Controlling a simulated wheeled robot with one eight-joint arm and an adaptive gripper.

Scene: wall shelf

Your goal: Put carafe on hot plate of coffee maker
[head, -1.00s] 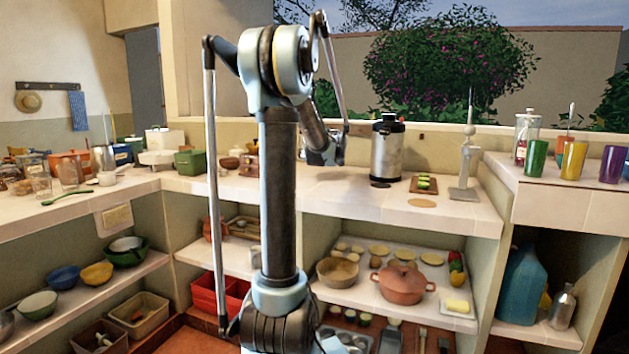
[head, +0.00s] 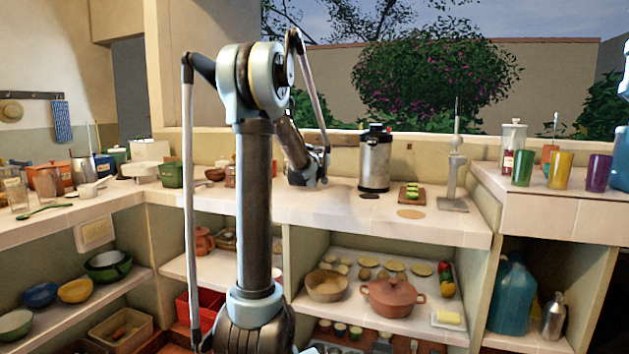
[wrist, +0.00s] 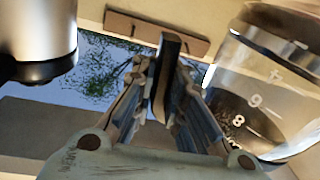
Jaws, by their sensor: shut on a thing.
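In the wrist view, my gripper (wrist: 160,112) is shut on a dark upright handle in the middle of the picture. Right beside it is the glass carafe (wrist: 285,85), with white number marks and dark contents low down. The handle appears to belong to this carafe, though their join is hidden. In the head view, my gripper end (head: 306,178) is small and partly hidden behind my forearm, over the back counter left of a steel pot; the carafe cannot be made out there. I cannot pick out the coffee maker or its hot plate with certainty.
The steel pot with black top (head: 375,160) stands on the counter (head: 335,205); a steel cylinder (wrist: 38,40) shows in the wrist view. Right of the pot are a small board (head: 411,197) and a metal stand (head: 454,185). Bare counter lies in front.

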